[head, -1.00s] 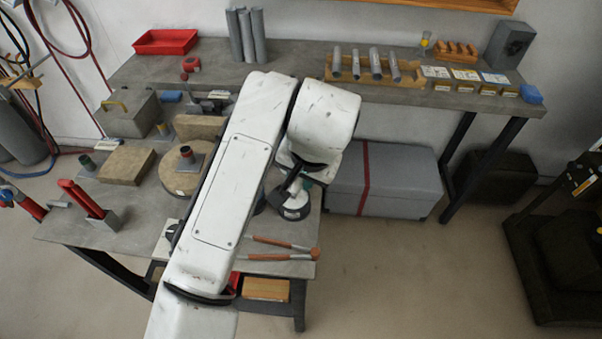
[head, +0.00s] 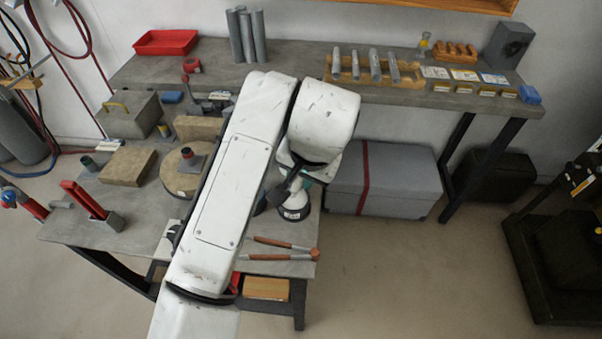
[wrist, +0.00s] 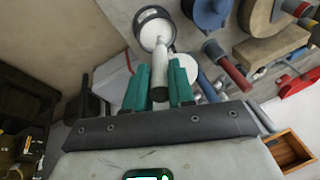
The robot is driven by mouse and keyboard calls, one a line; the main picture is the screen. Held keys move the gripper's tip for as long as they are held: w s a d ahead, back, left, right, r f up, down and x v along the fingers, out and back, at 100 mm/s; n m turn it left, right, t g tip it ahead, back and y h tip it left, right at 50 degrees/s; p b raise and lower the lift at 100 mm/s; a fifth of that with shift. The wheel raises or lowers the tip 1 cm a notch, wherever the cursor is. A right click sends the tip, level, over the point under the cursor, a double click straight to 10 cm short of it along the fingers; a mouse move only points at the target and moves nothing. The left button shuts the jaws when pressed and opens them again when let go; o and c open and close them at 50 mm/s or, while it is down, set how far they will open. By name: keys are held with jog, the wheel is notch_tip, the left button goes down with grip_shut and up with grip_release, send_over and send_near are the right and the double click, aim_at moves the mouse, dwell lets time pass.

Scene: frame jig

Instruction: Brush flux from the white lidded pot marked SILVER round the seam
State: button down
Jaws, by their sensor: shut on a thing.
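My gripper (wrist: 160,88) has teal fingers shut on a pale grey, rod-like tool (wrist: 159,66), probably the flux brush. The tool's far end reaches to a round pot (wrist: 146,40) with a dark rim and a pale top face. Whether its tip is inside, touching or just above is unclear. In the head view the pot (head: 294,214) stands near the bench's right edge, dark-sided with a white label too small to read. My arm hides most of the gripper there. A pale disc (wrist: 207,77), possibly a lid, lies partly behind the right finger. The seam cannot be made out.
Two wooden-handled tools (head: 283,244) lie at the bench's front right edge. A round wooden block (head: 178,184) with a metal piece on it stands left of my arm. A red-handled tool (head: 84,199) stands farther left. Open floor lies right of the bench.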

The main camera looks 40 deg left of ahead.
jog(key=shift+r+p, duration=2.45)
jog(key=shift+r, duration=0.55)
